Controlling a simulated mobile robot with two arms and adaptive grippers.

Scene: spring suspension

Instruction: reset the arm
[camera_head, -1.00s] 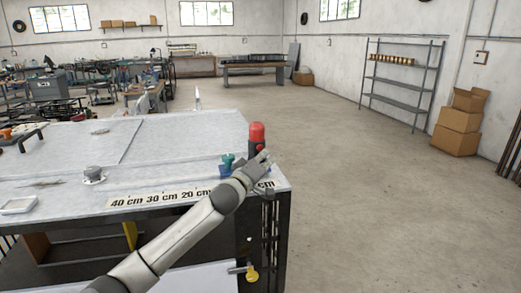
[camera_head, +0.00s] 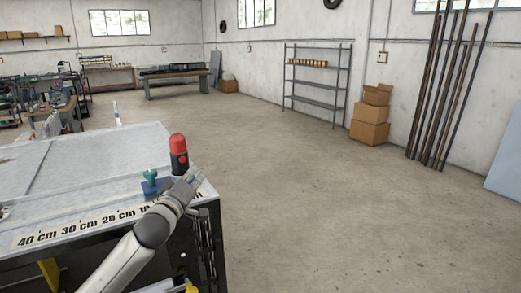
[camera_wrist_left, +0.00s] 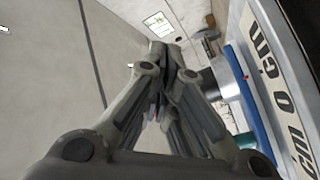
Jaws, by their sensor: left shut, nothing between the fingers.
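My left arm comes in from the lower left in the head view. Its gripper (camera_head: 192,179) is at the right front corner of the workbench (camera_head: 95,160), just in front of a black cylinder with a red top (camera_head: 178,147). The left wrist view shows the gripper's fingers (camera_wrist_left: 165,50) drawn together with nothing between them. A blue block with a teal knob (camera_head: 150,183) stands on the bench left of the gripper. My right gripper is in neither view.
A printed centimetre scale (camera_head: 80,228) runs along the bench's front edge. Open concrete floor (camera_head: 330,200) lies to the right. A metal shelf (camera_head: 318,85), cardboard boxes (camera_head: 369,125) and dark rods (camera_head: 440,100) stand by the far walls.

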